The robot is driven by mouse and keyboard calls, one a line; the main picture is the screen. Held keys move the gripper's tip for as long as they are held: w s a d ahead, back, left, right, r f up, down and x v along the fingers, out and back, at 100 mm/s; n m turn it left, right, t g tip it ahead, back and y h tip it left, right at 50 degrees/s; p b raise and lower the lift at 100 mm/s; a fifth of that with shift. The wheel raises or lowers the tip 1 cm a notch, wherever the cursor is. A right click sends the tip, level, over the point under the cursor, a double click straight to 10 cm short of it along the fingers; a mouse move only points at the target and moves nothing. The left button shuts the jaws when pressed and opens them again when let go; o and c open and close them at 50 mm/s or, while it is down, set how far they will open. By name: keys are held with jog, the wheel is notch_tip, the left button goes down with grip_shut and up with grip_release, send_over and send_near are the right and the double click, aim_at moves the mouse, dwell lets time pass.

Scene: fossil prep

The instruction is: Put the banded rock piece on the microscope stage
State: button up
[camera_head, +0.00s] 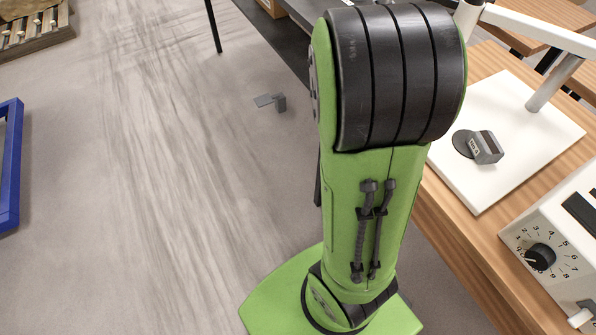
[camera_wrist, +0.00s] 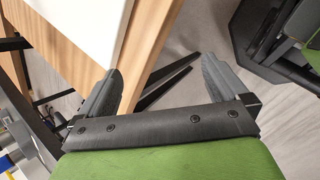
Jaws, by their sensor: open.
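The microscope has a white base (camera_head: 505,110) on the wooden table at the right of the head view, with a round black stage disc (camera_head: 463,142) on it. A dark grey block with a pale marked face (camera_head: 486,148) sits at the disc's right edge, partly over it; I cannot tell whether it is the banded rock piece. No other piece shows clear bands. My gripper (camera_wrist: 160,64) is open and empty in the wrist view, its fingers wide apart near the wooden table edge (camera_wrist: 148,45). The head view does not show my gripper.
A white control box with a dial (camera_head: 540,256) stands at the table's front right. A small grey object (camera_head: 271,101) is on the floor. A blue frame (camera_head: 10,165) and a wooden pallet (camera_head: 35,28) are at the left.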

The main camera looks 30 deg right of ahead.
jog(key=w+a+r+m+t+y, duration=0.2)
jog(key=a+r, duration=0.1)
jog(key=a, duration=0.3)
jog(key=w+a+r+m+t+y, duration=0.1)
jog(key=w+a+r+t+y, duration=0.1)
jog(key=a, duration=0.4)
jog(key=s+a+r+m+t+y, duration=0.1)
jog(key=s+a+r, duration=0.1)
jog(key=a, duration=0.4)
jog(key=s+a+r+m+t+y, duration=0.1)
jog(key=s+a+r, duration=0.2)
jog(key=a, duration=0.3)
jog(key=shift+s+a+r+m, duration=0.3)
jog(key=shift+r+m, duration=0.1)
jog(key=shift+r, duration=0.15)
